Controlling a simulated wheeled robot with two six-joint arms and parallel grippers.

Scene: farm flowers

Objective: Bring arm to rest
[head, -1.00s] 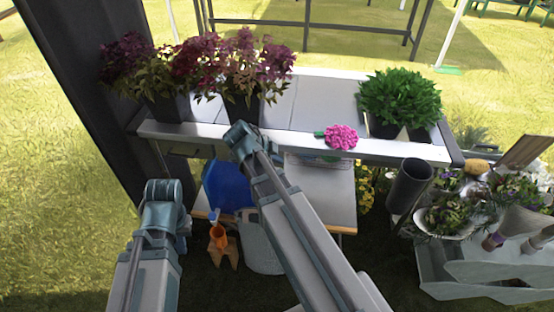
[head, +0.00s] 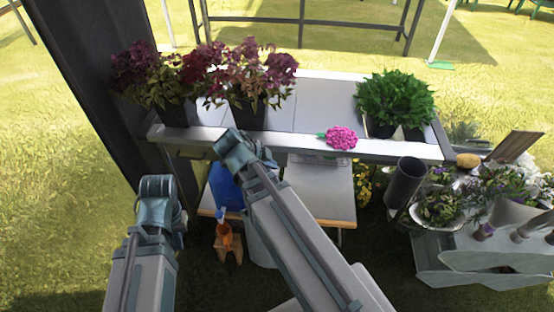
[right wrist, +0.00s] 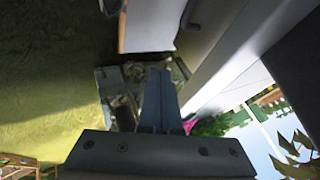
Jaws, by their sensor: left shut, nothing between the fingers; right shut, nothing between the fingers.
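My left arm (head: 158,200) comes up from the bottom left in the head view. Its far joint shows, but its gripper fingers are hidden. My right arm (head: 285,225) reaches up toward the front edge of the table (head: 315,85). Its fingers are hidden in the head view. In the right wrist view, my right gripper (right wrist: 160,85) has its two fingers together and empty. A pink flower (head: 341,138) lies near the table's front edge, to the right of my right arm's far joint.
Purple potted plants (head: 150,75) and a green plant (head: 395,100) stand on the table. A dark post (head: 85,90) rises at left. A grey flower stand (head: 470,262) is at right.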

